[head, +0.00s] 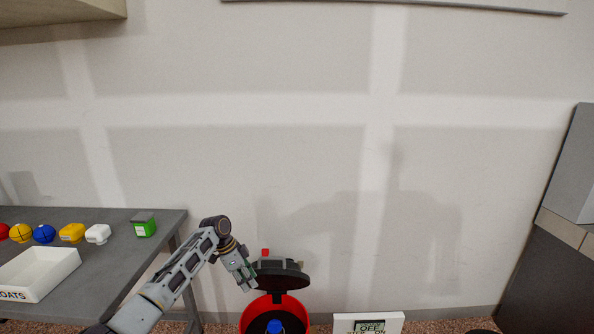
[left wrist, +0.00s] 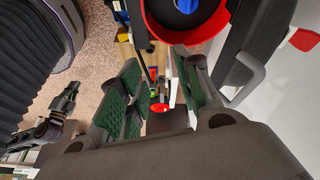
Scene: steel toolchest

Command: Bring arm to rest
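My left arm comes in from the left in the head view and bends down at a dark joint. My left gripper (head: 252,276) is beside a dark round lid (head: 282,281) with a red knob, above a red round container (head: 247,317). In the left wrist view the gripper's two green-padded fingers (left wrist: 163,100) are apart, with nothing held between them. The red container's rim (left wrist: 150,22) shows at the top there. What looks like my right gripper (left wrist: 66,98) is small at the left of that view, its fingers unclear. I cannot tell whether the left gripper touches the lid.
A grey table (head: 110,262) at the left bears a white tray (head: 70,270), a green box (head: 144,226) and several coloured pieces. A blue thing (head: 274,326) is inside the red container. A white OFF/ON sign (head: 345,325) stands to its right. Bare wall is behind.

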